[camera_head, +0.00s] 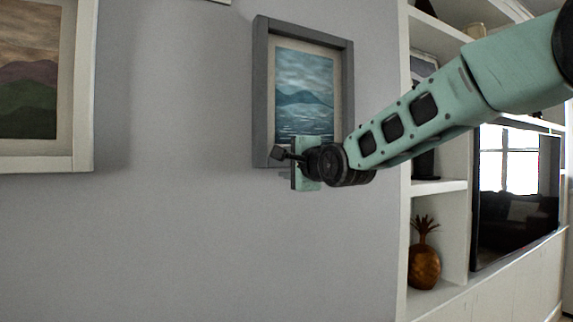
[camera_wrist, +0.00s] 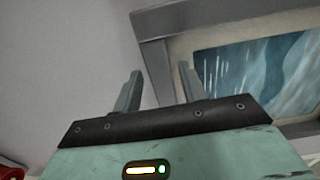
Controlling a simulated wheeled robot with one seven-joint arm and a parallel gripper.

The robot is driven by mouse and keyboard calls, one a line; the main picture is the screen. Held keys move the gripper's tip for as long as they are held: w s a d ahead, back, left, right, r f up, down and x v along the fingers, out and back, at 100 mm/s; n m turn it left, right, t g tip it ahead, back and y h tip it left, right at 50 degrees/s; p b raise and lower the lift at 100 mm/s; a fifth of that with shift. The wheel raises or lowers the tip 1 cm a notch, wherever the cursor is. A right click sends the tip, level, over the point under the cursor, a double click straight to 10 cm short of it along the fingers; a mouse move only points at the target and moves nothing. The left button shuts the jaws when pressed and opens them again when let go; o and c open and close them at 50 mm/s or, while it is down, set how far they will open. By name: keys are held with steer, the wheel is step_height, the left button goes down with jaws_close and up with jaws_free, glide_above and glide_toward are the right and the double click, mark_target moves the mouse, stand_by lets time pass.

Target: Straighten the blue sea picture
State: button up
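The blue sea picture (camera_head: 304,90) hangs on the grey wall in a grey frame (camera_head: 261,95), with water and hills under a cloudy sky. Whether it is tilted is hard to tell from this slanted view. My gripper (camera_head: 284,156) is at the frame's lower part, and my arm covers its lower right corner. In the wrist view, my gripper (camera_wrist: 159,75) is open, its two fingers apart. One frame bar (camera_wrist: 153,62) shows between the fingers, the left finger against bare wall and the right one over the picture side. Contact with the frame cannot be told.
A second picture with green and purple hills (camera_head: 28,82) hangs at the left in a pale frame. White shelves (camera_head: 437,187) with a brown pineapple-shaped ornament (camera_head: 424,266) and a dark television (camera_head: 515,195) stand at the right. The wall below the picture is bare.

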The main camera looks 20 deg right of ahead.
steer(key=shift+s, duration=0.1)
steer(key=s+d+p, duration=0.2)
steer(key=s, duration=1.2)
steer(key=shift+s+d+r+p, duration=0.3)
steer(key=shift+d, duration=0.1)
steer(key=shift+s+d+f+p, duration=0.15)
steer(key=shift+s+p, duration=0.4)
steer(key=shift+p, duration=0.95)
steer(key=shift+s+d+f+p, duration=0.15)
steer(key=shift+s+p, duration=0.4)
steer(key=shift+p, duration=0.9)
